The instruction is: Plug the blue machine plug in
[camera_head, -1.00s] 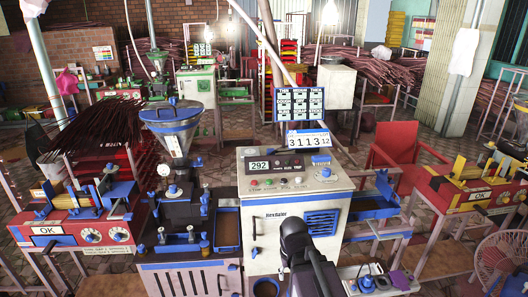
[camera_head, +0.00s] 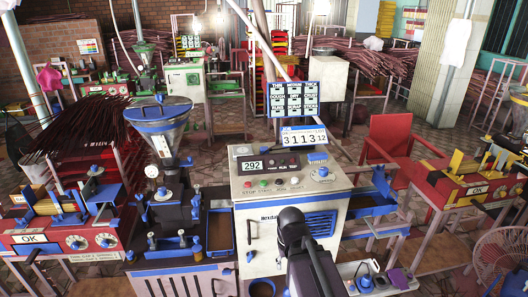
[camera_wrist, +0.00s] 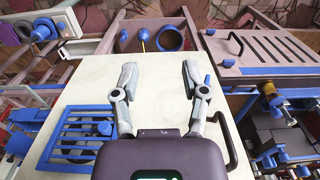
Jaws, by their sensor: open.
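My gripper (camera_wrist: 159,76) is open and empty, its two fingers apart over the pale front of the machine cabinet (camera_wrist: 100,85) in the wrist view. In the head view my dark arm stands in front of the white machine (camera_head: 290,212) and hides the fingers. A blue plug-like piece (camera_wrist: 40,32) sits on a pale socket strip at the upper left of the wrist view, apart from my gripper. It also shows at the lower right of the head view (camera_head: 366,282). I cannot tell whether it is in a socket.
A purple piece (camera_head: 399,279) lies beside the strip. A blue vent (camera_wrist: 80,130) is on the cabinet front. A dark machine with a funnel (camera_head: 158,112) stands left of the white machine. A red chair (camera_head: 393,140) and a fan (camera_head: 500,255) are at the right.

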